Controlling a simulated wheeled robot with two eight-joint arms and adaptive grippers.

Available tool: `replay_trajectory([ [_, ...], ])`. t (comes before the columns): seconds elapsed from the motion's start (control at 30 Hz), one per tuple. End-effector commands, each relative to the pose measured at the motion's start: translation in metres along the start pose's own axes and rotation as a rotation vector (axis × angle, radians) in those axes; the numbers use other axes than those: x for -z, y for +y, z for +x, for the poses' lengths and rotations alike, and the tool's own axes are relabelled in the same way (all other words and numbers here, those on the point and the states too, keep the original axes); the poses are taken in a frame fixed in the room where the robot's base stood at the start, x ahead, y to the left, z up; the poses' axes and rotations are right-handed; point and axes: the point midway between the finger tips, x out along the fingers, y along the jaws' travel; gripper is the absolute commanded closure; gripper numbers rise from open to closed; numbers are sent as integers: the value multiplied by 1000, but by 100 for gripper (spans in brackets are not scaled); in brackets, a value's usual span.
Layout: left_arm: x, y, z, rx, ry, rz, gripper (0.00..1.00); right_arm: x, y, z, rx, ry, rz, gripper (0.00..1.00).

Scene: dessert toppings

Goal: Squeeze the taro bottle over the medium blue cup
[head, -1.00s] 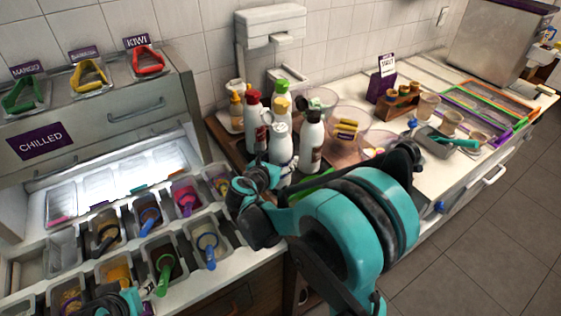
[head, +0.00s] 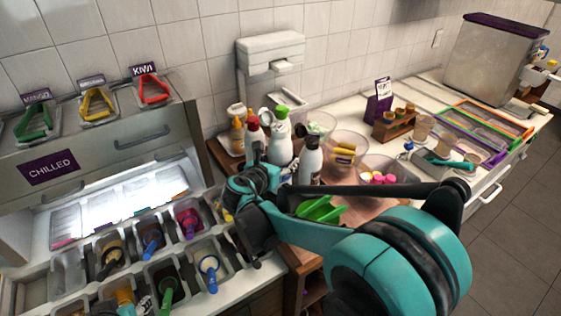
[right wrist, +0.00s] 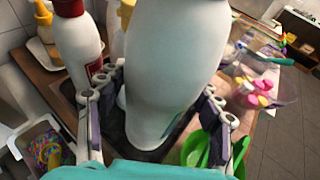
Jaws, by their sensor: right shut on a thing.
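My right gripper (right wrist: 155,120) is shut on a large white bottle (right wrist: 172,55) in the right wrist view, with one finger on each side of it. Its label is not visible there. In the head view the right gripper (head: 256,176) is at the front of the bottle group, and a white bottle (head: 278,150) shows just behind it. I cannot tell whether the bottle is lifted. Three beige cups, including a middle one (head: 446,141), stand on the right counter; I cannot make out which is blue. Part of my left gripper (head: 132,306) shows at the bottom left; its fingers are unclear.
A red-capped bottle (right wrist: 75,35) stands close to the left of the held bottle. A dark-labelled bottle (head: 310,160) is on its right. Green tongs (head: 320,209) and clear bowls, one with pink pieces (head: 380,179), lie farther right. Topping bins (head: 190,222) fill the left.

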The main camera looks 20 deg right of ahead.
Motion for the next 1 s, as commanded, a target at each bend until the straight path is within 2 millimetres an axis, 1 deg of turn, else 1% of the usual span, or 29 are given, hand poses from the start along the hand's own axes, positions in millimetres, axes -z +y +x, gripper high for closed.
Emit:
replay_trajectory([
  [0.17, 6, 0, -8, 0, 0, 0, 60, -12, 0, -4, 0, -3, -2, 64],
  [0.7, 32, 0, -44, 0, 0, 0, 60, -64, 0, -23, 0, -3, -2, 64],
  [0.8, 34, 0, -47, 0, 0, 0, 60, -68, 0, -24, 0, -3, -2, 64],
  [1.0, 33, 0, -46, 0, 0, 0, 60, -67, 0, -24, 0, -3, -2, 64],
])
